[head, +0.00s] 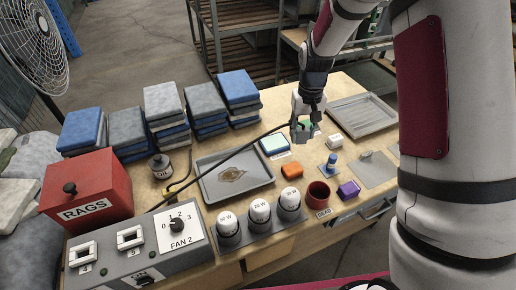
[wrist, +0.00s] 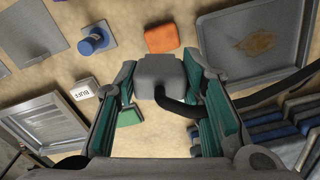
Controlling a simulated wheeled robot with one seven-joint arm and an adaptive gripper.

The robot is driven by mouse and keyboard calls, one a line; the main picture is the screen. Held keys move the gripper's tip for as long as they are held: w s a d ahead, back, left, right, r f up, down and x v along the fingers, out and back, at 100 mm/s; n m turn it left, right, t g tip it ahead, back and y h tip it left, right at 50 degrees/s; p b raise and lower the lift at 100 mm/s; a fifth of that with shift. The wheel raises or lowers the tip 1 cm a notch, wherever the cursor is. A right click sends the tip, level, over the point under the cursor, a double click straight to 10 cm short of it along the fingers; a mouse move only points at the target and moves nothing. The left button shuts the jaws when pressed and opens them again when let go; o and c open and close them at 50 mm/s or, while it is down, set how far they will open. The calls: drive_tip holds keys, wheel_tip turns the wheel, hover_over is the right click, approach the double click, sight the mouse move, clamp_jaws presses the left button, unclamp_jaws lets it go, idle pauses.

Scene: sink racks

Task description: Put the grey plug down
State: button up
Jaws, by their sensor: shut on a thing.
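My gripper (head: 302,130) hangs above the right part of the wooden bench, pointing down. In the wrist view its teal-padded fingers (wrist: 160,110) are shut on the grey plug (wrist: 160,75), a blocky piece with a thick black cable (wrist: 190,108) leaving it. In the head view the cable (head: 240,150) runs from the gripper down left across the tray towards the grey box. The plug appears to be held above the bench; its exact height is unclear. Its underside is hidden.
A stained tray (head: 208,190), orange block (head: 292,169), pale blue pad (head: 274,143), white block (head: 334,142), blue bottle (head: 331,162) and empty tray (head: 385,118) surround the gripper. The FAN 2 box (head: 100,270) has two white-framed sockets. Folded cloth stacks (head: 163,100) line the back.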

drive_tip(key=w+a+f+b, duration=0.4)
drive_tip(key=w+f+b, duration=0.4)
drive_tip(key=b, duration=0.2)
hover_over(279, 160)
drive_tip(key=shift+m, duration=0.4)
wheel_tip(279, 160, down, 10)
drive_tip(key=shift+r, duration=0.1)
drive_tip(key=o, duration=1.1)
drive_tip(key=shift+o, duration=0.2)
wheel_tip(279, 160, up, 12)
